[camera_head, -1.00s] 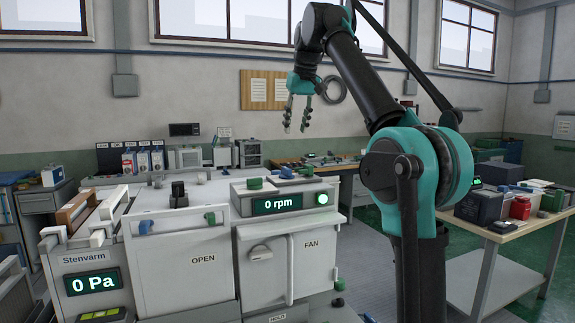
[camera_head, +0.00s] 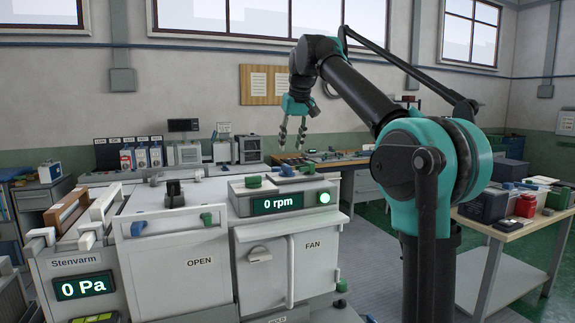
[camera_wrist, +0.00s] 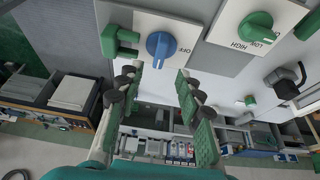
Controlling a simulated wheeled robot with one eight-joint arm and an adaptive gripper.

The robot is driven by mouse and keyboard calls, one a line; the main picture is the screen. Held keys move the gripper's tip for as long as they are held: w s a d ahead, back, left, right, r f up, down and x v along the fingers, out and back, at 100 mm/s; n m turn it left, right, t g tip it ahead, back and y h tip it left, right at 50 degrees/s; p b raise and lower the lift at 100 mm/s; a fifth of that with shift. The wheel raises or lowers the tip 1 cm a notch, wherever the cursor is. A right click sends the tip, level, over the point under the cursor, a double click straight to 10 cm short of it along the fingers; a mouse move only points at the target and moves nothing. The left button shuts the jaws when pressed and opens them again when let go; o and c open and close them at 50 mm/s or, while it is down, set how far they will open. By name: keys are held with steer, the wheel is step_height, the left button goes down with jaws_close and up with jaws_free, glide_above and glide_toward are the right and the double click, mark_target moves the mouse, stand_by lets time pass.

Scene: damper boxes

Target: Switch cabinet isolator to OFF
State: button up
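A blue knob (camera_wrist: 162,46) sits on a white plate beside the word OFF in the wrist view, with a green handle (camera_wrist: 117,41) next to it. In the head view the blue knob (camera_head: 284,171) is on top of the cabinet (camera_head: 320,265) marked FAN, at the back right. My gripper (camera_head: 291,146) points down above the cabinet top's far side, apart from the knob. In the wrist view its two fingers (camera_wrist: 159,76) are spread with nothing between them. The knob's exact setting is hard to read.
A green knob (camera_wrist: 256,27) with HIGH and LOW marks is on a neighbouring plate. A black handle (camera_head: 174,195) stands on the cabinet top to the left. A speed display (camera_head: 277,204) reads 0 rpm, with a lit green lamp (camera_head: 325,198). A side table (camera_head: 525,224) holds several items.

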mark_target(287, 165)
steer(key=x, duration=0.8)
steer(key=shift+w+f, duration=0.15)
steer(key=shift+f, duration=0.1)
steer(key=shift+c, duration=0.5)
jaws_close()
